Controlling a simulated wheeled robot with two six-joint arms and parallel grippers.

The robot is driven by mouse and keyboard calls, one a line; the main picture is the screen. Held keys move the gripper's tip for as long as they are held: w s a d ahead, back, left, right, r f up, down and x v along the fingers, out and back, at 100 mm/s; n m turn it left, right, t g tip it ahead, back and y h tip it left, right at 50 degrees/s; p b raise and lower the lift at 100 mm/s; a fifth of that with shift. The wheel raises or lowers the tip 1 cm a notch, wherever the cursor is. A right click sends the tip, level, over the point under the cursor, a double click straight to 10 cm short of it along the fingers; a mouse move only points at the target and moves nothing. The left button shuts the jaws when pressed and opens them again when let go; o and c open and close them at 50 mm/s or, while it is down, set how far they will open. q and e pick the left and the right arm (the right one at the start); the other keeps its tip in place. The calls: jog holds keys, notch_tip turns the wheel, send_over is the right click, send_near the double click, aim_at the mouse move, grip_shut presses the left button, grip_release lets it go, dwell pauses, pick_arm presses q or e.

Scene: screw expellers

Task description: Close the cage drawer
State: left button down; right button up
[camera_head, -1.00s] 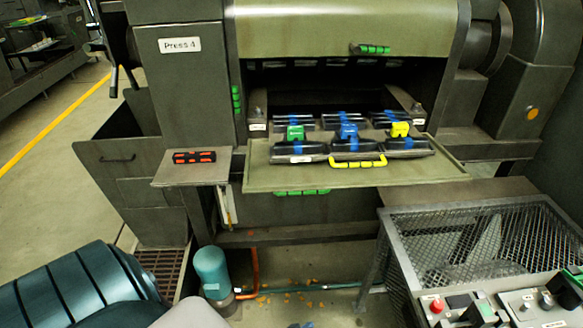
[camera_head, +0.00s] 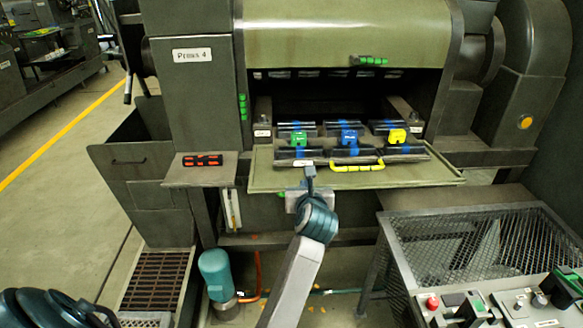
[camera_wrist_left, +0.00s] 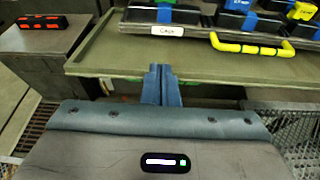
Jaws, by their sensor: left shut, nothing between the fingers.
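The cage drawer (camera_head: 440,176) is out of Press 4, a flat olive tray carrying black bars with blue bands and green, blue and yellow clamps. Its yellow handle (camera_head: 358,165) is at the front, and it also shows in the left wrist view (camera_wrist_left: 252,47). My left gripper (camera_head: 309,170) is in front of the tray's front edge, left of the yellow handle. In the left wrist view its fingers (camera_wrist_left: 161,70) are together and empty, pointing at the tray edge. I cannot tell whether they touch it. My right gripper is not in view.
A shelf with a red-and-black block (camera_head: 203,160) stands left of the tray. A mesh cage table (camera_head: 480,235) and a control panel with a red button (camera_head: 432,302) are at front right. A teal cylinder (camera_head: 215,270) stands on the floor below.

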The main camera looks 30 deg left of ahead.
pick_arm(q)
jog(key=p, duration=0.5)
send_near(301, 161)
jog(key=x, duration=0.5)
jog(key=shift+a, duration=0.15)
jog(key=shift+w+a+f, duration=0.2)
jog(key=shift+w+a, duration=0.2)
jog(key=shift+w, duration=0.1)
jog(key=shift+w, duration=0.1)
